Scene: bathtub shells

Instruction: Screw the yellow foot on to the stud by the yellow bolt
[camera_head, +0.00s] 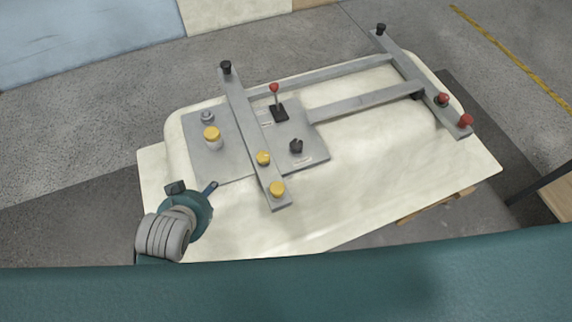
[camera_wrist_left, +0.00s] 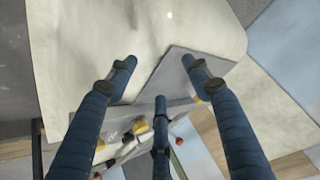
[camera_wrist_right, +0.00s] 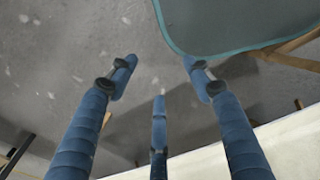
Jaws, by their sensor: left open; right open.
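A pale cylinder with a yellow top (camera_head: 211,137), which looks like the loose yellow foot, stands upright on the grey plate (camera_head: 208,166) on the upturned tub shell. Two yellow-topped parts sit on the left metal bar: one midway (camera_head: 263,158), one at its near end (camera_head: 277,189). I cannot tell which is the bolt, and no bare stud is clear. My left gripper (camera_head: 194,187) is open and empty, nearer than the plate; it also shows open in the left wrist view (camera_wrist_left: 158,72). My right gripper (camera_wrist_right: 160,72) is open and empty over the floor.
A small silver piece (camera_head: 207,116), a red-knobbed lever (camera_head: 275,90) and a black knob (camera_head: 296,146) are on the plate. The right bar (camera_head: 410,70) carries red parts (camera_head: 465,120). Black feet (camera_head: 225,67) stand at the far bar ends. The shell's near side (camera_head: 340,205) is clear.

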